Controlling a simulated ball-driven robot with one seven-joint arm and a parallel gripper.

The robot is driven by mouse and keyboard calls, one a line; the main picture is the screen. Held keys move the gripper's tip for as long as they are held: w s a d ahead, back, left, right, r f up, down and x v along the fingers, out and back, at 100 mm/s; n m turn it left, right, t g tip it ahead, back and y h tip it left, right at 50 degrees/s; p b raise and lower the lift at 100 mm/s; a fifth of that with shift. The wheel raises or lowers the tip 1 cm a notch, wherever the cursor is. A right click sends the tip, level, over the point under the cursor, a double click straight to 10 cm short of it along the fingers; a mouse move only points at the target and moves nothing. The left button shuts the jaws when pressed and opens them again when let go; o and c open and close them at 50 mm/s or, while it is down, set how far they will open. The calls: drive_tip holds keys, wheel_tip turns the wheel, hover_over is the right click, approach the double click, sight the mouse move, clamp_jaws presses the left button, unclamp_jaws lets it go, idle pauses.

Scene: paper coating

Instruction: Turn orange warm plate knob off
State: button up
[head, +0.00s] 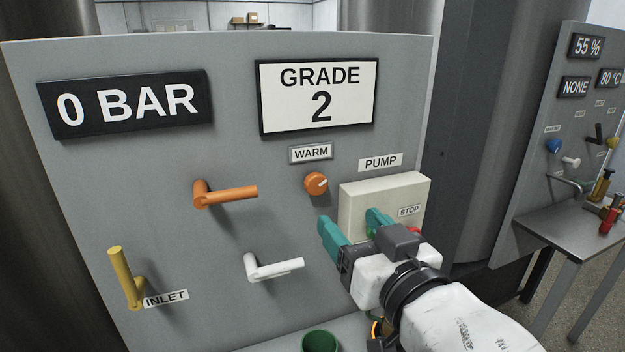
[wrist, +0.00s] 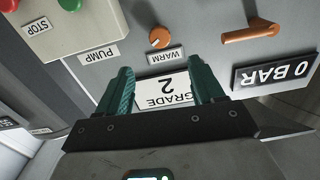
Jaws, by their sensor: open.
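The orange warm knob (head: 316,183) is a small round dial with a pale pointer mark, set on the grey panel under the WARM label (head: 311,153). Its mark points to the right and slightly up in the head view. The knob also shows in the wrist view (wrist: 159,38), upside down and ahead of the fingers, with its mark pointing left and slightly down. My gripper (head: 352,226) has teal fingers, open and empty, below and to the right of the knob in the head view. In the wrist view the open fingers (wrist: 160,88) stand apart from the knob.
The pump box (head: 387,193) with a STOP label is right beside my gripper. An orange lever (head: 228,194), a white lever (head: 274,267) and a yellow inlet lever (head: 124,277) stick out to the left. A green cup-like thing (head: 320,342) is below.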

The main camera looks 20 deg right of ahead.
sight(318, 185)
drive_tip(key=w+p, duration=0.1)
drive_tip(key=w, duration=1)
drive_tip(key=c, duration=1.1)
